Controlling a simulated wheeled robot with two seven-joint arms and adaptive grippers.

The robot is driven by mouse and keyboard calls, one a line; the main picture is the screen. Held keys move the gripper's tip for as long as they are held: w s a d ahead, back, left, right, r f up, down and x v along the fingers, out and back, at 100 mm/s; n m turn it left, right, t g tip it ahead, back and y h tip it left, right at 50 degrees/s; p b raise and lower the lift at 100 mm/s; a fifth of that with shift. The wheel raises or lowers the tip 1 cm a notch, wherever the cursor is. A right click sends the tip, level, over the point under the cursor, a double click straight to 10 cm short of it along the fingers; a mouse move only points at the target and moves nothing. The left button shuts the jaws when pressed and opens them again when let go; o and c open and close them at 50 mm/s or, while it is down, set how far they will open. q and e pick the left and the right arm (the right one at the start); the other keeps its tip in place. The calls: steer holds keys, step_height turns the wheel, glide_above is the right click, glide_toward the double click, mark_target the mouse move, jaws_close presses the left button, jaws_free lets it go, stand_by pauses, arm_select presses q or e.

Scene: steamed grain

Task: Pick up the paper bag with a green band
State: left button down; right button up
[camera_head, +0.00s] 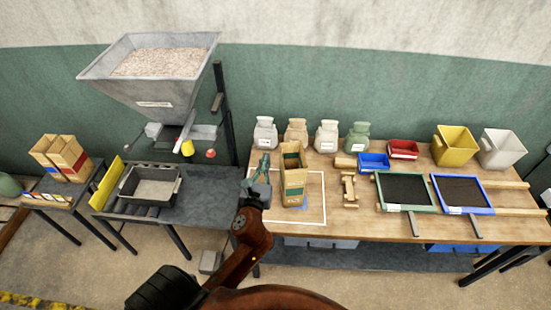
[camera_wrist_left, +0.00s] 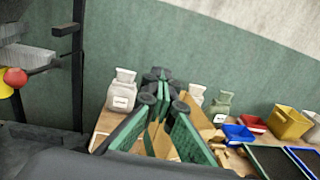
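The paper bag with a green band (camera_head: 294,193) stands upright with its top open on the wooden table, inside a white outlined square. My left gripper (camera_head: 262,166) is just left of the bag's upper part in the head view. In the left wrist view my left gripper (camera_wrist_left: 160,135) shows its two green-padded fingers spread apart. Brown paper of the bag (camera_wrist_left: 204,124) shows between and beyond the fingers; I cannot tell whether they touch it. My right gripper is not in view.
A hopper (camera_head: 150,88) stands at left. Two other bags (camera_head: 68,158) stand on the far-left table.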

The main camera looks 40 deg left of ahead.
arm_select(q)
steer(key=shift+s+a+r, duration=0.15)
steer(key=shift+s, duration=0.25)
steer(key=shift+s+a+r, duration=0.1)
steer(key=shift+s+r, duration=0.05)
steer(key=shift+s, duration=0.25)
steer(key=c, duration=0.6)
jaws_free()
steer(key=shift+o, duration=0.2)
steer(key=shift+s, duration=0.1)
